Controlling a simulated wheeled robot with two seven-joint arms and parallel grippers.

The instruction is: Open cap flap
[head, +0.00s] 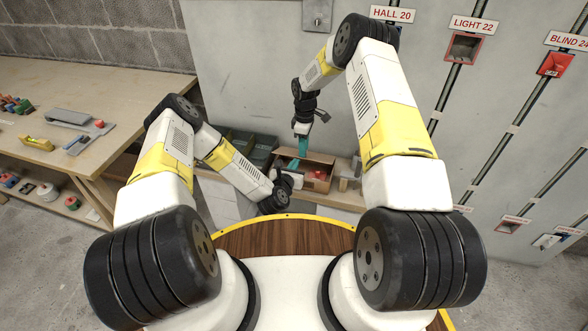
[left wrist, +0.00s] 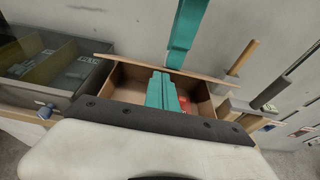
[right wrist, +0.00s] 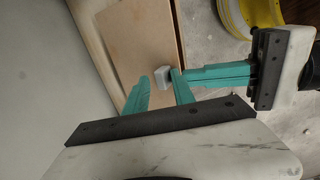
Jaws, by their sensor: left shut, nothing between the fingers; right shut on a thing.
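An open cardboard box (head: 318,185) stands on the low bench ahead, with red pieces (head: 320,174) inside. Its brown flap (left wrist: 125,63) runs along the box's far side in the left wrist view. My right gripper (head: 302,153) points down over the box. In the right wrist view it is shut on a small pale grey block (right wrist: 162,77) against a brown panel (right wrist: 138,35); I cannot tell whether the block is fixed to the panel. My left gripper (head: 297,182) is shut and empty at the box; its teal fingers (left wrist: 160,90) reach over the opening, beside the red pieces.
Dark bins (head: 238,148) stand left of the box, and upright rods (head: 350,172) stand to its right. A grey wall panel with labelled slots (head: 462,48) rises behind. A wooden workbench (head: 60,100) with tools is at the left. My two arms are close together over the box.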

